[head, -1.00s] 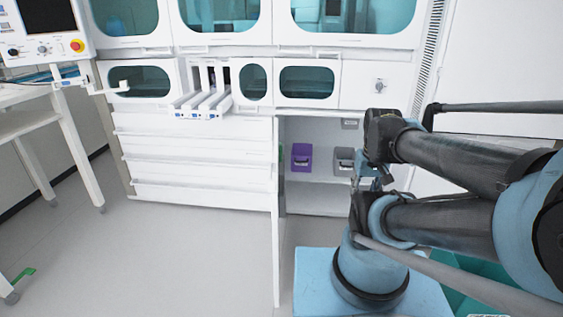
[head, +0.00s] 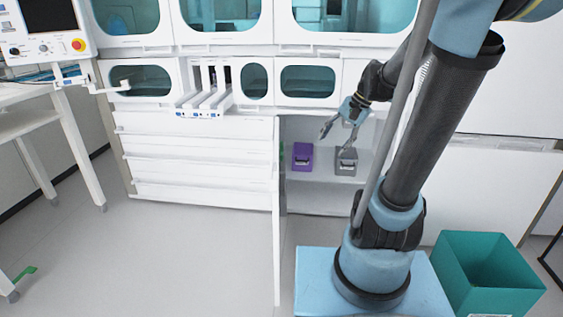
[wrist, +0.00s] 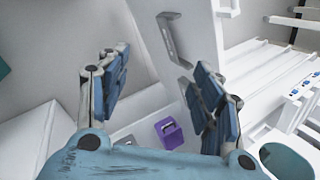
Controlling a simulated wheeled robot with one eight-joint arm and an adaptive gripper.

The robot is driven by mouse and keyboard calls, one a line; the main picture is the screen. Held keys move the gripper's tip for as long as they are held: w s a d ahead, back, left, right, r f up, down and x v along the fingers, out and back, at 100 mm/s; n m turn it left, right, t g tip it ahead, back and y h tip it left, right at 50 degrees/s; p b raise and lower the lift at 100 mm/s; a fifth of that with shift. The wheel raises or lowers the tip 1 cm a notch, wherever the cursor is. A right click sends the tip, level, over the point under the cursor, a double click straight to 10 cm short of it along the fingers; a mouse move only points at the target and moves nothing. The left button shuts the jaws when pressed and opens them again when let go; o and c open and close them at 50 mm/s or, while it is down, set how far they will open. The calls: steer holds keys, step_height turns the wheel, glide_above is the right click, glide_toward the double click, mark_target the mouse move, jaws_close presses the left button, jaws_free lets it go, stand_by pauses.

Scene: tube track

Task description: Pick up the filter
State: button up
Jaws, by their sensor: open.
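No object in view is clearly marked as the filter. A purple box (head: 302,157) with a dark slot and a grey box (head: 346,162) of like shape stand side by side in the open lower cabinet. My gripper (head: 333,141) is open and empty in front of the cabinet, and partly overlaps the grey box in the head view. In the wrist view my gripper (wrist: 160,66) shows its two fingers spread wide. The purple box (wrist: 172,133) appears below and between them, apart from both. A small grey shape, probably the grey box (wrist: 127,142), is partly hidden by my gripper body.
The open cabinet door (head: 275,220) stands out to the left of the opening; its handle (wrist: 175,40) shows in the wrist view. White drawers (head: 195,165) lie left of it. A teal bin (head: 490,275) is at right.

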steer(key=w+a+f+m+g+y, duration=0.1)
steer(key=w+a+m+y, duration=0.15)
steer(key=w, duration=1.05)
steer(key=w+a+f+m+y, duration=0.15)
steer(key=w+m+y, duration=0.25)
steer(key=w, duration=0.8)
steer(key=w+d+f+m+g+y, duration=0.1)
steer(key=w+f+m+y, duration=0.15)
steer(key=w+f, duration=0.55)
steer(key=w+d+f+m+g+y, duration=0.15)
steer(key=w+f+y, duration=0.3)
steer(key=f, duration=0.55)
steer(key=a, duration=1.7)
steer(key=shift+s+a+r+m+t+h, duration=0.25)
steer(key=shift+m+t+h, duration=0.1)
steer(key=shift+t, duration=0.1)
steer(key=c, duration=1.3)
